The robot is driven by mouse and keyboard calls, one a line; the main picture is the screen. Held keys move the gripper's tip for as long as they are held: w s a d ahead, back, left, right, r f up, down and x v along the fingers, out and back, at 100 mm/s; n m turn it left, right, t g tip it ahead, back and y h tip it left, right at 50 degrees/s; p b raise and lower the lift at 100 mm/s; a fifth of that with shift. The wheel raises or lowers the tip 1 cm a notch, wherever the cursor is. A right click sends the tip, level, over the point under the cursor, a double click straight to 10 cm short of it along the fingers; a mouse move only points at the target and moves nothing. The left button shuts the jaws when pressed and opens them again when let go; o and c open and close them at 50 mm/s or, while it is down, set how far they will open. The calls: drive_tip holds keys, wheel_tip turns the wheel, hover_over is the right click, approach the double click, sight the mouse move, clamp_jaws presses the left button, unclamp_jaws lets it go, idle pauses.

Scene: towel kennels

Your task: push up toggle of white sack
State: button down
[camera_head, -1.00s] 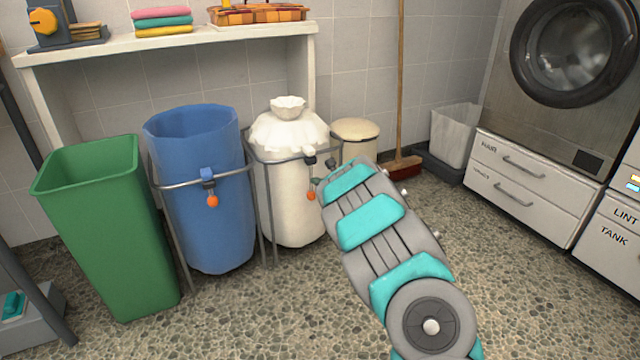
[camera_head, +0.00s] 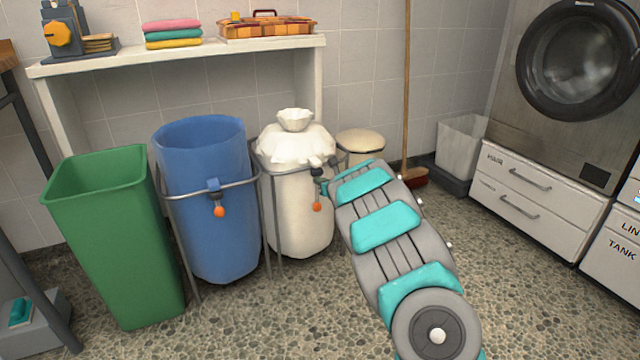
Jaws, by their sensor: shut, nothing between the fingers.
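The white sack (camera_head: 298,215) hangs upright in a metal ring stand, its gathered neck (camera_head: 294,122) puffed above the ring. Its dark toggle (camera_head: 316,170) is at the front right of the ring, with an orange ball (camera_head: 317,207) hanging below it. My gripper (camera_head: 326,184) is shut and empty, at the right side of the toggle and cord. My arm hides part of the fingers, and I cannot tell whether they touch the toggle.
A blue sack (camera_head: 205,220) with its own toggle (camera_head: 214,186) stands left of the white one, then a green bin (camera_head: 115,240). A cream lidded bin (camera_head: 360,145) and a broom (camera_head: 407,100) stand behind my arm. A shelf (camera_head: 180,55) runs above.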

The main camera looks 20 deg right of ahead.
drive_tip(key=shift+w+r+b, duration=0.1)
drive_tip(key=shift+r+b, duration=0.35)
drive_tip(key=shift+r, duration=0.4)
wheel_tip(320, 180, down, 5)
drive_tip(key=b, duration=0.5)
drive_tip(key=p+v, duration=0.1)
drive_tip(key=v, duration=0.9)
idle(0.3)
